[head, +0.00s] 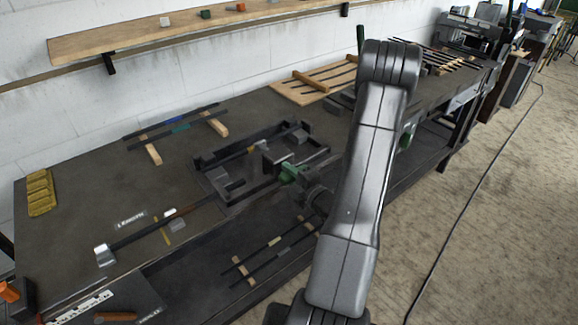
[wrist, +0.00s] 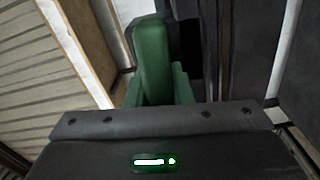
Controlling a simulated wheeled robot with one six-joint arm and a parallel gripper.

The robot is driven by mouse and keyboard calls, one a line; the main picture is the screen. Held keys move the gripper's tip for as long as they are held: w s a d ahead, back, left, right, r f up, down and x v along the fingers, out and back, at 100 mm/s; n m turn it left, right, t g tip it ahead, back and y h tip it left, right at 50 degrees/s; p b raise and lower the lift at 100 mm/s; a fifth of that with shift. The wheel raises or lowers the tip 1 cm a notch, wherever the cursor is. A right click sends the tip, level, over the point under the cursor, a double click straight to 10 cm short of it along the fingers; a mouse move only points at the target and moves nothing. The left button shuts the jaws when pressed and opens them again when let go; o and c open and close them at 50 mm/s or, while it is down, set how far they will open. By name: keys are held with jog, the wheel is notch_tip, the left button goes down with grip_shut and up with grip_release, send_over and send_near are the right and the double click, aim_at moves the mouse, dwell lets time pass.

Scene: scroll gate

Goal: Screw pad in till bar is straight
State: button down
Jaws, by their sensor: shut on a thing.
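A dark metal press frame (head: 207,160) sits on the bench in the head view, left of my arm. A green screw part (head: 290,171) is at its near right side, with my gripper (head: 302,181) at it. The wrist view shows a green handle (wrist: 154,62) just beyond my gripper's dark body. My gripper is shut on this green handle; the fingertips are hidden. A long dark bar (head: 150,232) runs from a silver block to the front of the frame. Its far end, the pad's contact and the bar's straightness cannot be told.
Yellow blocks (head: 40,192) lie at the bench's left end. Bars rest on wooden strips behind (head: 152,152) and on the lower shelf (head: 243,270). A slatted wooden rack (head: 310,84) lies at the back. A wall shelf (head: 150,34) runs above. The floor to the right is clear except a cable.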

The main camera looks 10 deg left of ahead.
jog(key=m+p, duration=0.1)
jog(key=m, duration=0.1)
jog(key=m+p, duration=0.1)
jog(key=p, duration=0.1)
jog(key=shift+r+m, duration=0.35)
jog(key=shift+m, duration=0.05)
jog(key=m+p, duration=0.2)
jog(key=m, duration=0.1)
jog(key=shift+w+r+m, duration=0.1)
jog(key=shift+m, duration=0.2)
jog(key=m+p, duration=0.1)
jog(key=m, duration=0.1)
jog(key=m+p, duration=0.2)
jog(key=m, duration=0.1)
jog(key=shift+w+d+m, duration=0.15)
jog(key=shift+d+m, duration=0.05)
jog(key=shift+m, duration=0.1)
jog(key=c, duration=1.3)
grip_release()
jog(key=b+v, duration=0.3)
jog(key=v, duration=1)
jog(key=shift+s+d, duration=0.2)
jog(key=shift+d, duration=0.1)
